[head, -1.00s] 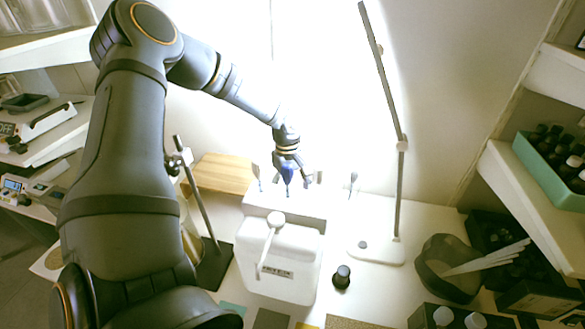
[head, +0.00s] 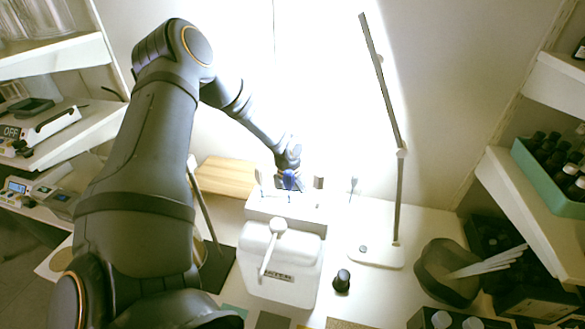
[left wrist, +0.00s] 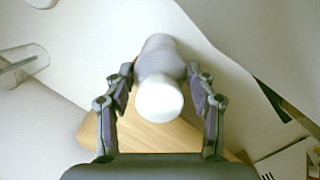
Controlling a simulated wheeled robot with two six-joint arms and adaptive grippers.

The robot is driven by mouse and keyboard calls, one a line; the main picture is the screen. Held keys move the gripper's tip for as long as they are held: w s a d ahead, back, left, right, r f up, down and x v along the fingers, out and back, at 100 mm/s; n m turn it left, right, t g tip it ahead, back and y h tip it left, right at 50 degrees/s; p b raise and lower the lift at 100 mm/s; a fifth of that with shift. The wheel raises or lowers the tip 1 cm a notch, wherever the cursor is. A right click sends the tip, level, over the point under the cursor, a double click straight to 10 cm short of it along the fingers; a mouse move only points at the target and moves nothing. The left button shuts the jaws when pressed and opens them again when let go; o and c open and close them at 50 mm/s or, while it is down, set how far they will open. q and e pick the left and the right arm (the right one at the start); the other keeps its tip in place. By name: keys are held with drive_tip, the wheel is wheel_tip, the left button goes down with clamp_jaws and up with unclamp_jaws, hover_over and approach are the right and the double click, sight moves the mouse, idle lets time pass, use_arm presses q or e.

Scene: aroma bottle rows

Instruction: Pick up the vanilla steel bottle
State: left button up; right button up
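My left gripper (head: 290,183) is at the white rack (head: 285,208) behind the white machine in the head view. In the left wrist view its two fingers (left wrist: 161,88) stand on either side of a bottle with a rounded white top (left wrist: 160,100) and a grey body (left wrist: 158,58). Narrow gaps seem to show between the fingers and the bottle, so the gripper looks open around it. No label is readable, so I cannot confirm this is the vanilla steel bottle. In the head view the gripper largely hides it. My right gripper is not in view.
A small brown bottle (head: 318,183) stands just right of the gripper. A white machine (head: 278,262) is in front of the rack. A lamp stand (head: 398,200) rises to the right, and a dark bottle (head: 341,281) is near it. A wooden board (head: 226,176) lies to the left.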

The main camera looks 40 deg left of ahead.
use_arm(q)
clamp_jaws()
drive_tip(key=shift+r, duration=0.15)
